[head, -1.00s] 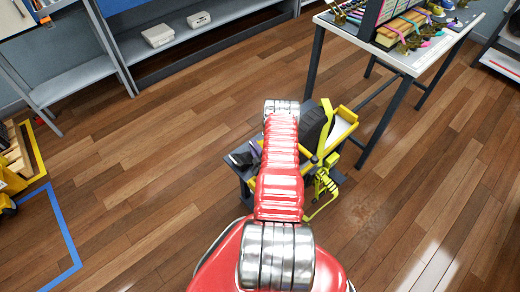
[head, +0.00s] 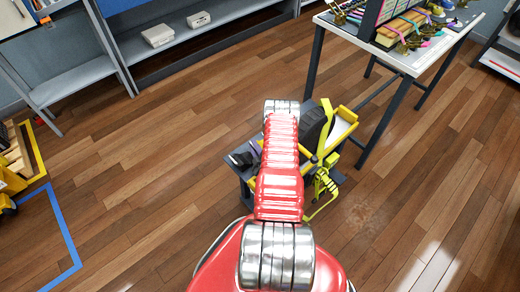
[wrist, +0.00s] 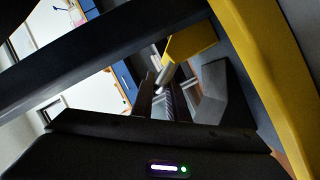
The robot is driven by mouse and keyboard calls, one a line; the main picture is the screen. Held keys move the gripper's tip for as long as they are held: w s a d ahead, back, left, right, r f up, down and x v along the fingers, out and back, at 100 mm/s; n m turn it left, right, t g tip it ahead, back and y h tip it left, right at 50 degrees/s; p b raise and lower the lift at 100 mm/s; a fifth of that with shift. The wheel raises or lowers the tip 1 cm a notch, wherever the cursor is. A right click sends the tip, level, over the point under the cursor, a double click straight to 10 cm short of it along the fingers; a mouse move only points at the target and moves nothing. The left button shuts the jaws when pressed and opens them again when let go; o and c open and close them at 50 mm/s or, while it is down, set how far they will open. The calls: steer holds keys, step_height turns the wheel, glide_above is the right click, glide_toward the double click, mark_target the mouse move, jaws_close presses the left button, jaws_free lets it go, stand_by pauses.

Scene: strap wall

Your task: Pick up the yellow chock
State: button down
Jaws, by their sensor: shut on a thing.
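In the wrist view my gripper (wrist: 163,88) shows as two dark fingers close together. They are shut on a yellow piece at their tips, which I take for the yellow chock (wrist: 190,40). Only part of it shows, and the grip itself is partly hidden by a dark bar in front. In the head view my red arm reaches forward over a low dark stand, and its own links hide my gripper and the chock.
A yellow frame (head: 343,128) with a dark wheel-like part (head: 311,125) and a hanging yellow strap (head: 325,186) stand close right of my arm. A dark wedge (head: 241,160) lies left. A table (head: 405,62) stands behind right.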

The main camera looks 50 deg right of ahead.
steer(key=shift+d+r, duration=0.1)
steer(key=shift+r, duration=0.05)
stand_by(0.3)
step_height(320, 180, up, 18)
stand_by(0.8)
stand_by(0.5)
